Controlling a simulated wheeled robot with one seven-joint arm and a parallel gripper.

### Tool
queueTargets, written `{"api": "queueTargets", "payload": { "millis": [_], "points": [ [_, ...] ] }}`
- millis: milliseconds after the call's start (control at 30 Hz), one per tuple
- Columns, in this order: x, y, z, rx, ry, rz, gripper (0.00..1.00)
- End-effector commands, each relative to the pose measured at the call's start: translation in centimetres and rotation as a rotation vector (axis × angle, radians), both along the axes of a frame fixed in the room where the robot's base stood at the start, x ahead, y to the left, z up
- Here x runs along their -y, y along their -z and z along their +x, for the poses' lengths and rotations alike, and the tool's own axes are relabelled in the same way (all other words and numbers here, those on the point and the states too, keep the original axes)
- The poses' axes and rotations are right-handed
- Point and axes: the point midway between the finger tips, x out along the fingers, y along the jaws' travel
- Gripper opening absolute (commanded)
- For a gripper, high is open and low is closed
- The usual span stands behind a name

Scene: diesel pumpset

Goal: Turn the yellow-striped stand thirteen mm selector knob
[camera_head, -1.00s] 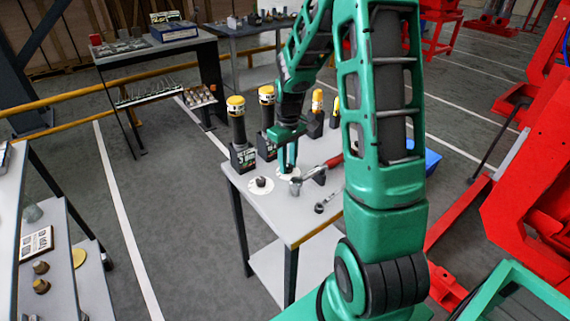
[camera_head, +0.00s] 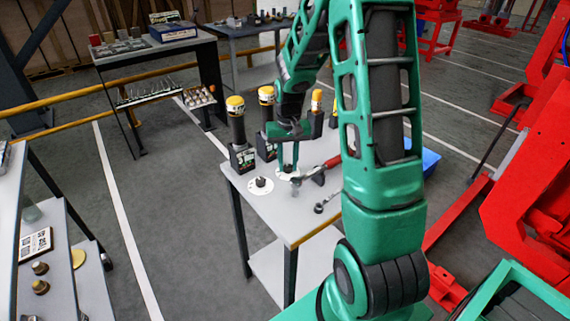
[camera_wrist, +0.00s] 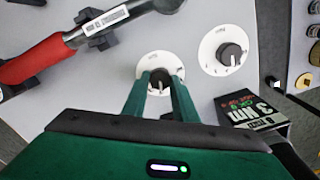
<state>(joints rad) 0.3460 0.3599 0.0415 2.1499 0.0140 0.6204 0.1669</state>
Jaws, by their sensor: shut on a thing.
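My gripper (camera_wrist: 159,96) is over the grey table top (camera_wrist: 80,105). Its two green fingers are closed around a dark round selector knob (camera_wrist: 159,76). This knob sits at the middle of a white dial disc (camera_wrist: 150,62) with small print that I cannot read. In the head view, my gripper (camera_head: 288,168) points down at the table, and its wrist and fingers partly hide the held knob. A second dark knob (camera_wrist: 231,53) on its own white dial stands beside it, untouched; it also shows in the head view (camera_head: 261,182). No yellow striping is clear on the held knob.
A red-handled torque wrench (camera_wrist: 55,55) lies beside the held knob. A black stand marked 3 Nm (camera_wrist: 252,112) is close to my gripper's right. Yellow-capped tools (camera_head: 236,118) stand upright at the table's back.

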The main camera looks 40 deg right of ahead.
Motion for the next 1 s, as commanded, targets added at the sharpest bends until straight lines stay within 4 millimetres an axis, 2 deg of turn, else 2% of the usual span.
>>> {"api": "queueTargets", "payload": {
  "millis": [433, 467, 500, 533, 833, 1000],
  "points": [
    [-0.1, -0.1, 0.2, 0.005, 0.006, 0.001, 0.03],
    [-0.1, -0.1, 0.2, 0.005, 0.006, 0.001, 0.3],
    [-0.1, -0.1, 0.2, 0.005, 0.006, 0.001, 0.4],
    [-0.1, -0.1, 0.2, 0.004, 0.006, 0.0, 0.44],
    [0.0, -0.1, 0.1, 0.002, 0.007, 0.0, 0.44],
    [0.0, -1.6, 0.2, 0.004, 0.007, -0.001, 0.44]
  ]
}}
